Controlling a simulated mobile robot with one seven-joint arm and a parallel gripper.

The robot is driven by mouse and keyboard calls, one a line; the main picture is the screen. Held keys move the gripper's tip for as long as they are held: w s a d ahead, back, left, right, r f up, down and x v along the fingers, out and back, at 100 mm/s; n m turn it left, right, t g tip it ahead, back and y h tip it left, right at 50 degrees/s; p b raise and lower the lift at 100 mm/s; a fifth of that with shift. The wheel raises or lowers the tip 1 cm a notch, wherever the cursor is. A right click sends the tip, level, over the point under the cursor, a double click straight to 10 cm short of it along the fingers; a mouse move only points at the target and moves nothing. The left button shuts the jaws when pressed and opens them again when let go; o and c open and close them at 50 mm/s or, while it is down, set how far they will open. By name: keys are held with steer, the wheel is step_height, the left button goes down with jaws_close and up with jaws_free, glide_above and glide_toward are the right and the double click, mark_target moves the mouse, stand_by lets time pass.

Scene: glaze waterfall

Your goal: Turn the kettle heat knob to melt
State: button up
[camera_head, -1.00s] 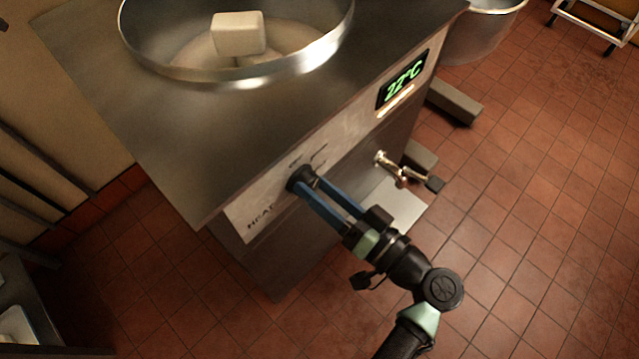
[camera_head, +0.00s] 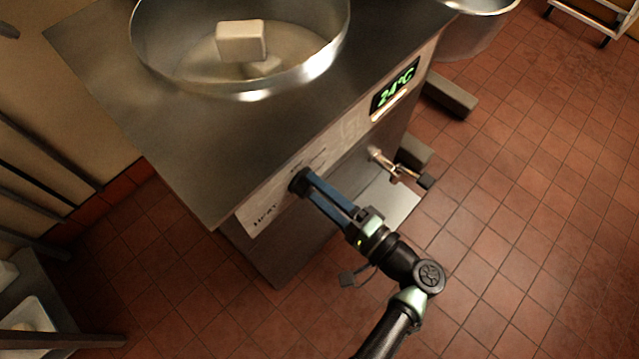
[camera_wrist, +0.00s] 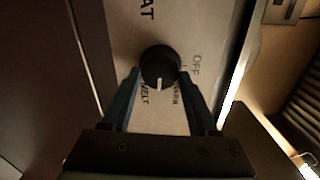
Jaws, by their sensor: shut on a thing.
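The black heat knob (camera_wrist: 160,62) is on the kettle's light front panel. Its white pointer mark faces down in the wrist view, between the MELT label (camera_wrist: 145,94) and the WARM label (camera_wrist: 178,94). The OFF label (camera_wrist: 196,65) is to the upper right. My gripper (camera_wrist: 161,75) is shut on the knob, with one blue finger on each side. In the head view my gripper (camera_head: 308,186) reaches the knob (camera_head: 299,182) from the lower right. The kettle (camera_head: 190,130) has a green display (camera_head: 395,87) that reads 24°C.
The kettle's round pan (camera_head: 330,50) holds a pale block (camera_head: 241,41) in pale contents. A metal tap (camera_head: 384,162) sticks out of the front, to the right of the knob. A metal vessel (camera_head: 475,35) stands behind. The tiled floor (camera_head: 540,220) at right is open.

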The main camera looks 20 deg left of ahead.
steer(key=m+p, duration=0.2)
steer(key=m, duration=0.2)
steer(key=shift+f+m, duration=0.1)
steer(key=shift+m, duration=0.3)
steer(key=shift+p, duration=0.3)
steer(key=o, duration=1.4)
steer(key=shift+c, duration=0.2)
steer(key=b+v, duration=0.2)
steer(key=v, duration=1.1)
